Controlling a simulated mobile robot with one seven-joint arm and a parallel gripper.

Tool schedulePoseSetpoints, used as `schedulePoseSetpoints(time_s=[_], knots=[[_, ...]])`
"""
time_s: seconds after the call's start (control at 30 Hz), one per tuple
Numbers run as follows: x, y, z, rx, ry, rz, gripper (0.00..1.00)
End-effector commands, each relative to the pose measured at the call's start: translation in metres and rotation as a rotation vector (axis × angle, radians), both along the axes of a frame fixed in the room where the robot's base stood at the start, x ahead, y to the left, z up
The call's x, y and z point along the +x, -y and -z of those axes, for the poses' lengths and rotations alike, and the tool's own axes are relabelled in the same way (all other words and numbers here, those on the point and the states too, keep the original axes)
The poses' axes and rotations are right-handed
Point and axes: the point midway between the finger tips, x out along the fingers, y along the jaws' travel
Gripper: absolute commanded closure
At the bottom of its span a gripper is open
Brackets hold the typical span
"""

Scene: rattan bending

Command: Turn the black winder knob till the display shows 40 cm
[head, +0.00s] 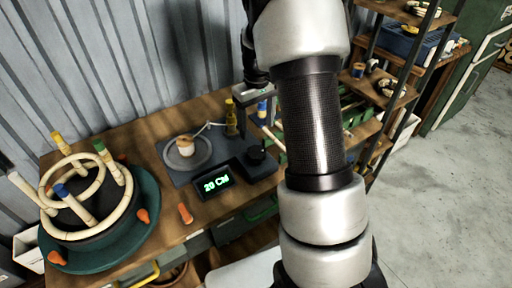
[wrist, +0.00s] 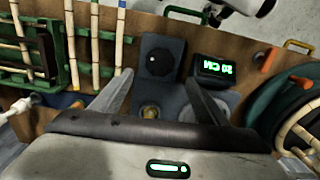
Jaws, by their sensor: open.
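The black winder knob (head: 256,154) stands at the right end of the dark winder base on the wooden bench. In the wrist view the knob (wrist: 157,61) lies beyond and between my fingertips, with a small white mark on its face. The display (head: 215,184) beside it reads 20 CM in green. It also shows in the wrist view (wrist: 217,70), upside down. My gripper (wrist: 159,77) is open and empty, its two fingers spread wide, apart from the knob. In the head view my gripper is above and behind the knob, partly hidden by my arm.
A round grey plate (head: 186,153) with a small spool is on the base's left. A green round form with rattan rings (head: 72,180) stands at the bench's left. An orange peg (head: 185,213) lies in front. Shelves (head: 395,90) stand at right.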

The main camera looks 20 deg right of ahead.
Motion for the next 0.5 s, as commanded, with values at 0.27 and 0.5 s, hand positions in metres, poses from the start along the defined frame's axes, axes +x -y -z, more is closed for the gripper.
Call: schedulePoseSetpoints(time_s=[0.27, 0.5], knots=[[-0.001, 0.000, 0.062, 0.001, -0.004, 0.000, 0.32], [-0.001, 0.000, 0.095, 0.001, -0.002, -0.001, 0.32]])
